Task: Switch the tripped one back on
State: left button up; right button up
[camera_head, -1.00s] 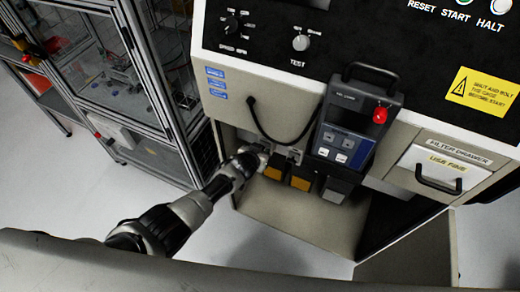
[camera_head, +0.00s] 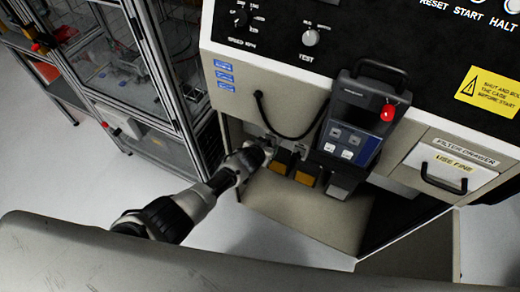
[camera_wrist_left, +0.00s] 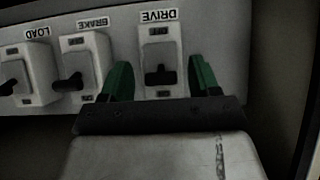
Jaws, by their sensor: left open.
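In the left wrist view, three pale switches stand in a row on a grey panel, with their labels upside down: LOAD (camera_wrist_left: 28,72), BRAKE (camera_wrist_left: 88,60) and DRIVE (camera_wrist_left: 160,48). Each has a dark lever; the DRIVE lever sits in the lower half of its housing as pictured. The small position markings are too blurred to read surely. My left gripper (camera_wrist_left: 160,70) is open, its green fingers on either side of the DRIVE switch; contact cannot be told. In the head view my left gripper (camera_head: 266,146) reaches into the cabinet's open lower bay, its fingertips hidden. My right gripper is not in view.
A pendant (camera_head: 354,122) with a red button hangs on the cabinet front, right of my left arm. A black cable (camera_head: 290,134) loops above the arm. Orange-fronted blocks (camera_head: 307,173) stand in the bay (camera_head: 290,212). A framed glass cage (camera_head: 125,65) stands left.

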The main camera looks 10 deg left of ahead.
pick_arm(q)
jog(key=p+v, duration=0.3)
jog(key=v, duration=0.7)
jog(key=shift+s, duration=0.1)
dwell(0.3)
jog(key=s+a+f+g+y, duration=0.15)
jog(key=s+a+f, duration=0.35)
jog(key=s+f, duration=0.55)
jog(key=s+a+f+g, duration=0.2)
jog(key=s+f, duration=0.3)
jog(key=s, duration=0.6)
jog(key=s+a+f+g+y, duration=0.1)
jog(key=s+a+f+g, duration=0.2)
jog(key=s+f, duration=0.3)
jog(key=s+a+f+n+g+y, duration=0.1)
jog(key=s+a+f, duration=0.3)
jog(key=s, duration=1.3)
notch_tip(320, 180, down, 3)
jog(key=shift+r+g, duration=0.25)
jog(key=shift+g, duration=0.6)
